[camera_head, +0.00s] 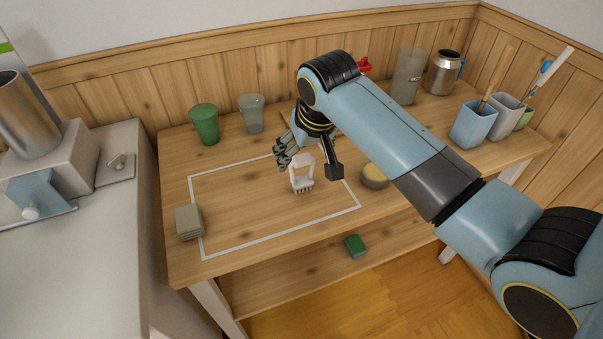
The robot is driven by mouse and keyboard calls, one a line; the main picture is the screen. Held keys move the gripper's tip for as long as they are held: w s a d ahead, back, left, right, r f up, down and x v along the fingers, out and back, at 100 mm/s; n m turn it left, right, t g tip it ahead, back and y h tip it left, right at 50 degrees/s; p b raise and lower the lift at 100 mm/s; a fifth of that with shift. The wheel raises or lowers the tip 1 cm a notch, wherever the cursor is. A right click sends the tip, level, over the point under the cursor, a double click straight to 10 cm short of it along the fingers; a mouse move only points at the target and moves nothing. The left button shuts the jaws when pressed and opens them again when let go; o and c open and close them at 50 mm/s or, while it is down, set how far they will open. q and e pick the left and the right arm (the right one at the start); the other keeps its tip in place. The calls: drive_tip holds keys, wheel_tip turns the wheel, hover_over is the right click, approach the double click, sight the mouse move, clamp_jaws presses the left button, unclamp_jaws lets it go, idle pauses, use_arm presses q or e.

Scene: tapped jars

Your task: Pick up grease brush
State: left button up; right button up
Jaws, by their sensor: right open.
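A small white item with a loop-like handle and short teeth along its lower edge (302,184) stands inside the white outlined rectangle on the wooden table. It may be the grease brush, but I cannot tell for sure. My right gripper (307,164) is open, with one dark finger to the left of the white item's top and the other to its right. The fingers look close to it, but I cannot tell whether they touch it. My left gripper is not in view.
A green cup (204,124) and a clear cup (252,113) stand behind the outline. A yellow-topped round tin (374,176) stands right of it.

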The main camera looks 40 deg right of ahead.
sight(300, 176)
drive_tip(key=x, duration=0.8)
drive_tip(key=shift+w+d, duration=0.3)
drive_tip(key=shift+w, duration=0.1)
drive_tip(key=c, duration=1.3)
drive_tip(key=shift+o, duration=0.2)
